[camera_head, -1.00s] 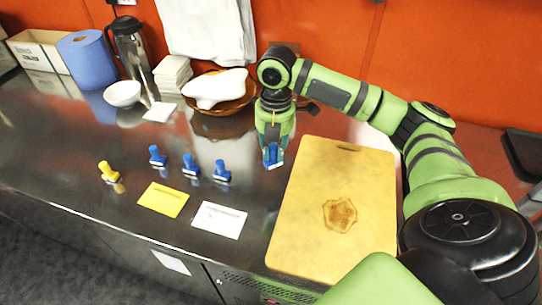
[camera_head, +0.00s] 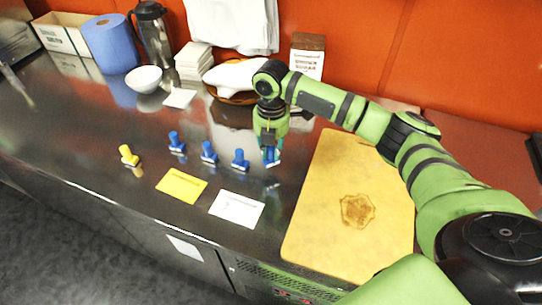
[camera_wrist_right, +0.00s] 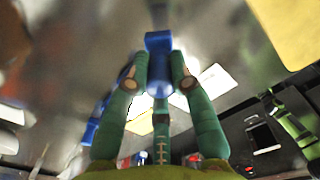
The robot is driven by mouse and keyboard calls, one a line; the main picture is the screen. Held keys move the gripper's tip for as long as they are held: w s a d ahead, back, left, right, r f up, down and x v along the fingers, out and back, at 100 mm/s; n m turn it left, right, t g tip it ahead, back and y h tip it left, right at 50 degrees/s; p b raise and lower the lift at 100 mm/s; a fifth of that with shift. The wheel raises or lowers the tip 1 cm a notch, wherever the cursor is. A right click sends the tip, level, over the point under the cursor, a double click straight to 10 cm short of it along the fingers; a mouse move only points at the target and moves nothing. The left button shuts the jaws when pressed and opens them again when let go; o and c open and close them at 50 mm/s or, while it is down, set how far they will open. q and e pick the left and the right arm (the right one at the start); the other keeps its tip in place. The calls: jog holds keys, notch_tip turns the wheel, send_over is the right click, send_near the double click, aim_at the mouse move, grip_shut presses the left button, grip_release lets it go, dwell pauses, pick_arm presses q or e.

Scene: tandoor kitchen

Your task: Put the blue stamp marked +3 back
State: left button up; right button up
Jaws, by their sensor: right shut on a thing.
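My right gripper (camera_head: 270,143) points down and is shut on a blue stamp (camera_head: 271,157). The held stamp also shows between the fingers in the right wrist view (camera_wrist_right: 158,44). It is just right of a row of three blue stamps (camera_head: 176,143) (camera_head: 209,153) (camera_head: 240,160) standing on the steel counter. I cannot tell whether its base touches the counter. No +3 marking is legible on any stamp. My left gripper is not in view.
A yellow card (camera_head: 181,187) and a white card (camera_head: 237,208) lie in front of the row. A wooden board (camera_head: 335,235) lies to the right. Behind are a basket (camera_head: 236,98) with a white cloth, a white bowl (camera_head: 143,78), napkins (camera_head: 194,60) and a brown-and-white box (camera_head: 307,57).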

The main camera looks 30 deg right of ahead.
aim_at(271, 160)
notch_tip(271, 160, down, 3)
jog(key=shift+f+p, duration=0.15)
jog(key=shift+p, duration=0.45)
jog(key=shift+f, duration=0.4)
jog(key=shift+f, duration=0.1)
jog(key=o, duration=0.9)
notch_tip(271, 160, up, 12)
jog(key=shift+r+b, duration=0.15)
jog(key=shift+b, duration=0.9)
